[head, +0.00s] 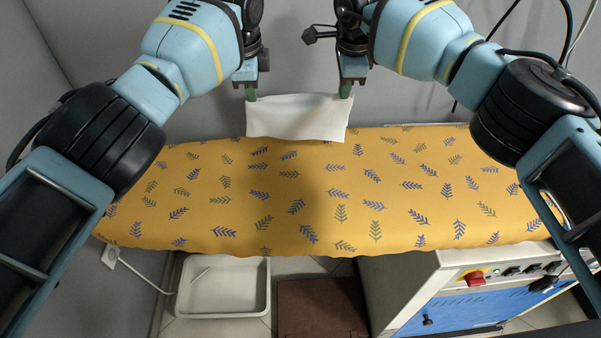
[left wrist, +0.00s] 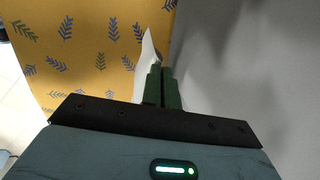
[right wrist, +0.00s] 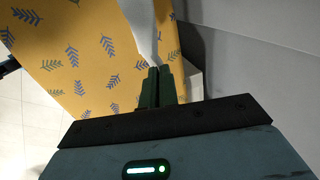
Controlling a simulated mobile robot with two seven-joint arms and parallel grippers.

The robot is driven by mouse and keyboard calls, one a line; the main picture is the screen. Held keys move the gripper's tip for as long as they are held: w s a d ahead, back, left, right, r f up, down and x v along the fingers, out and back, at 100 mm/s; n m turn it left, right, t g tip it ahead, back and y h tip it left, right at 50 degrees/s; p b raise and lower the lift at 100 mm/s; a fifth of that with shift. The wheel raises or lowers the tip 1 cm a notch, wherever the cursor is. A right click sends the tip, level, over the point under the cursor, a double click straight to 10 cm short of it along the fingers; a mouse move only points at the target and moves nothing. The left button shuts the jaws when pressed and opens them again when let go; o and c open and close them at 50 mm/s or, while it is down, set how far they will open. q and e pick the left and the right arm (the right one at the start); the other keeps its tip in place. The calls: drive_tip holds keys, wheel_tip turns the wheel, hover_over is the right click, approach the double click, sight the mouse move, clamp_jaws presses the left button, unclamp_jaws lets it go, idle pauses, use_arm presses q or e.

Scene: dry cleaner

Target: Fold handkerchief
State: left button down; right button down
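A white handkerchief (head: 297,118) hangs between my two grippers at the far edge of the yellow ironing board. Its upper edge sags slightly between the two held corners. My left gripper (head: 251,95) is shut on its upper left corner, and my right gripper (head: 345,91) is shut on its upper right corner. The left wrist view shows the closed green fingers (left wrist: 163,85) with white cloth (left wrist: 147,62) beside them. The right wrist view shows the closed fingers (right wrist: 160,84) with white cloth (right wrist: 142,30) beyond. I cannot tell whether the lower edge touches the board.
The yellow board (head: 290,200) with a blue and green leaf pattern is clear in front of the cloth. A grey wall (head: 300,60) stands close behind. Below are a white tray (head: 222,312), a brown mat (head: 322,308) and a control panel with a red knob (head: 476,278).

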use_arm(q)
drive_tip(key=shift+f, duration=0.45)
use_arm(e)
drive_tip(key=shift+f, duration=0.45)
use_arm(q)
drive_tip(key=shift+s+f+b, duration=0.2)
drive_tip(key=shift+s+b, duration=0.05)
drive_tip(key=shift+b, duration=0.3)
use_arm(e)
drive_tip(key=shift+s+f, duration=0.15)
drive_tip(key=shift+s, duration=0.15)
